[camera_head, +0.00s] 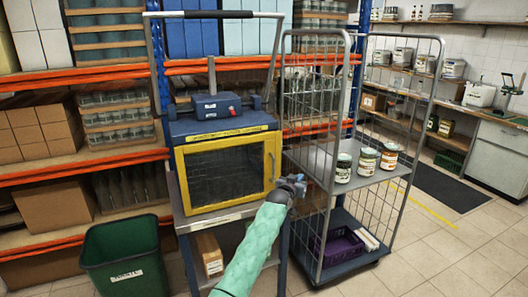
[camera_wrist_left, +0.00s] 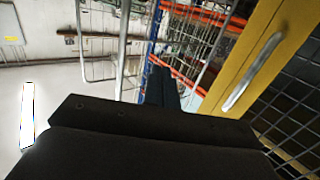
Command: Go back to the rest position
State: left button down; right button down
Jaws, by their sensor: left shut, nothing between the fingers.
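My left arm comes up from the bottom of the head view in a pale green sleeve. My left gripper (camera_head: 297,183) is at its end, shut and empty, in front of the gap between the yellow-framed cabinet (camera_head: 228,135) and the wire cage trolley (camera_head: 318,150). In the left wrist view the dark gripper fingers (camera_wrist_left: 162,86) are together, beside the yellow frame with its metal handle (camera_wrist_left: 252,72). The cabinet's door looks closed. My right gripper is not in view.
Three jars stand on the trolley shelf: a green-labelled one (camera_head: 343,168), a middle one (camera_head: 367,161) and an orange-labelled one (camera_head: 389,157). A purple crate (camera_head: 338,246) sits below. A green bin (camera_head: 125,258) stands left. Floor is open at the right.

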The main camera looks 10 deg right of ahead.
pick_arm(q)
jog(key=s+a+r+g+y, duration=0.3)
jog(key=s+a+r, duration=0.3)
jog(key=a+r, duration=0.15)
jog(key=s+a+f+n+g+y, duration=0.2)
jog(key=s+a+f, duration=0.8)
jog(key=s+a, duration=0.15)
jog(key=s+a+f+n+g+y, duration=0.1)
jog(key=s+a+f+n+y, duration=0.1)
jog(key=s+a+f, duration=1)
jog(key=s+a+f+g, duration=0.2)
jog(key=s+a+f, duration=0.2)
jog(key=s+f, duration=0.4)
jog(key=s+a+f+g+y, duration=0.1)
jog(key=s+a+f, duration=0.3)
jog(key=s, duration=1.3)
jog(key=s+a+f+n+g+y, duration=0.1)
jog(key=s+a+f+g, duration=0.2)
jog(key=s+f, duration=0.8)
jog(key=shift+s+a+f+g, duration=0.3)
jog(key=shift+s+a, duration=0.1)
jog(key=shift+s, duration=0.55)
